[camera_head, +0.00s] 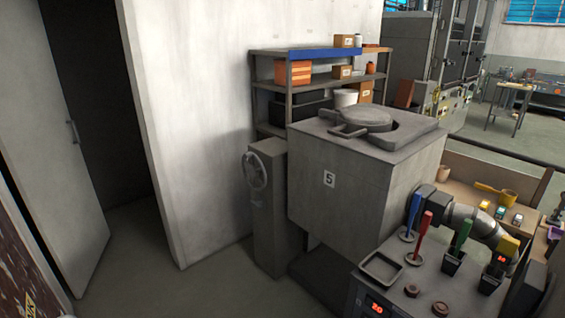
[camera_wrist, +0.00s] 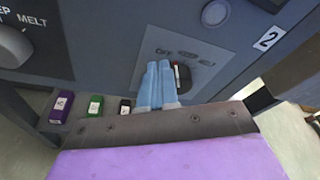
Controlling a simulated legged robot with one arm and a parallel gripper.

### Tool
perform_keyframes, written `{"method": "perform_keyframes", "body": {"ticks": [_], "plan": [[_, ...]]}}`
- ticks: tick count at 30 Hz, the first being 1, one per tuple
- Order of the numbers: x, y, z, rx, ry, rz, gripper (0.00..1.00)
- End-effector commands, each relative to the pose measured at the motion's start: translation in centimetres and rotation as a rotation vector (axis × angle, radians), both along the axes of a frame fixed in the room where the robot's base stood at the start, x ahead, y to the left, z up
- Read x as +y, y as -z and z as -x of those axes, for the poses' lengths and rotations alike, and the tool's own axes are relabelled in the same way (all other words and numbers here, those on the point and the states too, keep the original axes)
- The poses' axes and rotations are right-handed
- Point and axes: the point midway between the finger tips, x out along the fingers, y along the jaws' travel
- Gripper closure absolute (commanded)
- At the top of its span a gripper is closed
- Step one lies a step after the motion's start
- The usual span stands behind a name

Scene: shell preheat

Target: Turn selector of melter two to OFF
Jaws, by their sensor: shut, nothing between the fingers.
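In the wrist view, the selector of melter two (camera_wrist: 184,76) sits on a pale plate (camera_wrist: 205,73) marked OFF, KEEP and MELT. A "2" label (camera_wrist: 268,40) is on the same grey panel, to the upper right. My gripper (camera_wrist: 157,68) has its light-blue fingers pressed together, with nothing between them. The fingertips are in front of the plate, just left of the visible part of the selector, and cover part of it. I cannot tell whether they touch it, or which mark it points at. I do not make out this selector in the head view.
A second selector knob (camera_wrist: 12,46) is at the wrist view's left edge. Purple (camera_wrist: 61,106), green (camera_wrist: 95,107) and black (camera_wrist: 125,107) blocks lie below the panel. In the head view, a grey unit marked 5 (camera_head: 340,205) stands behind a console with coloured levers (camera_head: 420,238).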

Motion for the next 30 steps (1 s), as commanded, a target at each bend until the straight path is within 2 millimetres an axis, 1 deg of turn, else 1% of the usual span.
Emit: {"method": "perform_keyframes", "body": {"ticks": [3, 12, 15, 26, 30], "plan": [[1.2, 0.0, 0.9, 0.006, -0.003, -0.001, 1.00], [3.4, 0.2, 3.0, 0.005, -0.003, -0.004, 1.00], [3.9, 0.1, 3.4, 0.005, -0.004, -0.002, 1.00], [4.1, 0.1, 3.5, 0.007, -0.004, 0.000, 1.00], [4.5, 0.2, 2.7, 0.050, -0.019, 0.030, 1.00]]}}
